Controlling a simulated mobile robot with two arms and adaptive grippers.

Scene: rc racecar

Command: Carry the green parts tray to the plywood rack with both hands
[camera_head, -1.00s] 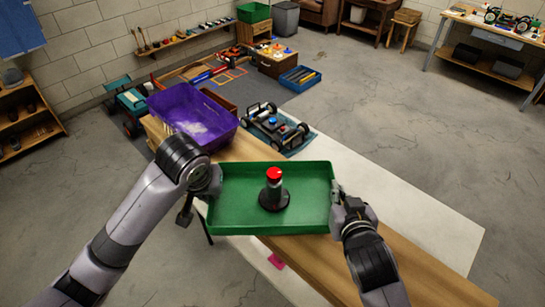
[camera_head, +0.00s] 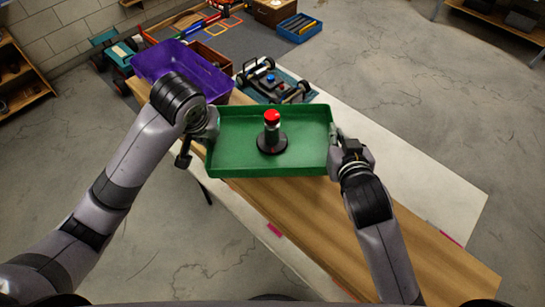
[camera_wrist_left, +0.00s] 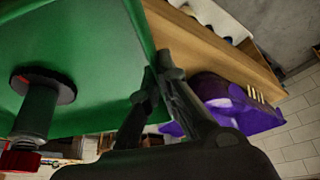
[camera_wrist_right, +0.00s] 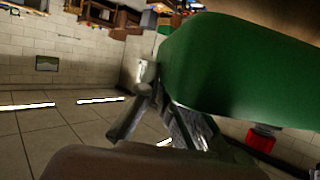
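The green parts tray (camera_head: 310,140) is level between my two grippers, over the wooden bench in the head view. A dark round-based post with a red top (camera_head: 271,133) stands upright in it. My left gripper (camera_head: 212,122) is shut on the tray's left rim; the left wrist view shows its fingers (camera_wrist_left: 164,78) at the tray's edge. My right gripper (camera_head: 335,145) is shut on the right rim, its fingers (camera_wrist_right: 152,85) at the tray wall in the right wrist view. I cannot identify the plywood rack with certainty.
The long wooden bench (camera_head: 400,250) runs diagonally below the tray. A purple bin (camera_head: 150,60) is beyond the tray at left, beside a car chassis (camera_head: 290,92). A wooden shelf (camera_head: 12,85) stands at far left. Grey floor (camera_head: 420,100) is open at right.

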